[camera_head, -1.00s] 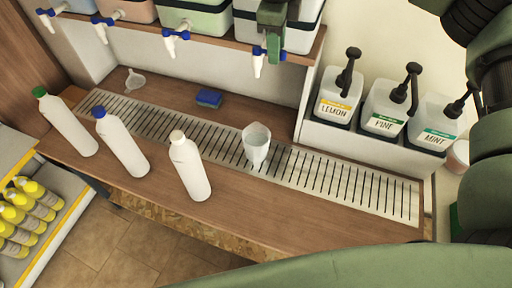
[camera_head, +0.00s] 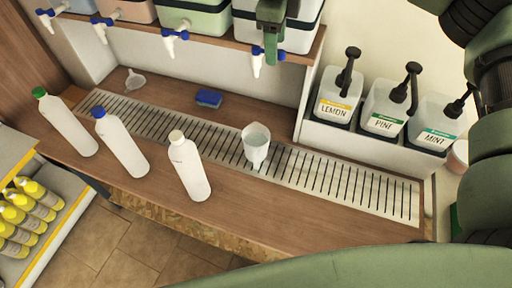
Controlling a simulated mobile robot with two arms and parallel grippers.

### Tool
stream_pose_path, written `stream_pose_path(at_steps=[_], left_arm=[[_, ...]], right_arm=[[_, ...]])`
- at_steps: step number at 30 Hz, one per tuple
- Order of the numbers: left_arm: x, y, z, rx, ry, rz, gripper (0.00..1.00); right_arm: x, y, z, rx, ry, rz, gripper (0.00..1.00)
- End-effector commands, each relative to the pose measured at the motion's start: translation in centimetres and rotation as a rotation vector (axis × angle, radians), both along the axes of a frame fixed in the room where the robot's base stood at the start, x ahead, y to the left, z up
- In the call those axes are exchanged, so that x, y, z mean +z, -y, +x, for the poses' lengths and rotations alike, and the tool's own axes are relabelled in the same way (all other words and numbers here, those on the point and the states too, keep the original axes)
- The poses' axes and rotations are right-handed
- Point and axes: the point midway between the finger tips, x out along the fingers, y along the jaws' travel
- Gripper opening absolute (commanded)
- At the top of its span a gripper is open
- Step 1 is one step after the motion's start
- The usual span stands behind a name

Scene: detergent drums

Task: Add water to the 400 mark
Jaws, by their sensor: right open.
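A clear measuring jug (camera_head: 256,146) stands upright on the slotted drip grate (camera_head: 340,187), below the rightmost drum's tap. It seems to hold clear liquid; its marks and exact level are too small to read. The tap (camera_head: 257,66) has a white spout and a blue handle. No stream shows between spout and jug. My right gripper (camera_head: 270,45) is open at this tap's handle, partly covering it; whether it touches cannot be told. My left gripper is not in view.
White bottles with green (camera_head: 67,125), blue (camera_head: 122,142) and white (camera_head: 189,166) caps stand on the counter. A funnel (camera_head: 134,80) and blue sponge (camera_head: 208,98) lie behind the grate. Lemon (camera_head: 335,97), pine (camera_head: 384,108) and mint (camera_head: 433,122) pump bottles stand at right.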

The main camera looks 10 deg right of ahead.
Motion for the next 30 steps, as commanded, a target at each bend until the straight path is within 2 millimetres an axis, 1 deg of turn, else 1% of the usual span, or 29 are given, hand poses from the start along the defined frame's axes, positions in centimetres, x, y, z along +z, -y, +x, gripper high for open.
stream_pose_path(at_steps=[7, 25, 30], left_arm=[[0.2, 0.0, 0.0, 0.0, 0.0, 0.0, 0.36], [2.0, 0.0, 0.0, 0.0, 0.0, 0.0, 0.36], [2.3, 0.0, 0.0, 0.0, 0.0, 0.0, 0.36]], right_arm=[[0.4, 0.0, 0.0, 0.0, 0.0, 0.001, 0.55], [3.9, -0.3, -0.4, 0.0, 0.0, 0.001, 0.55], [4.5, -0.3, -0.5, 0.0, 0.0, 0.0, 0.55]])
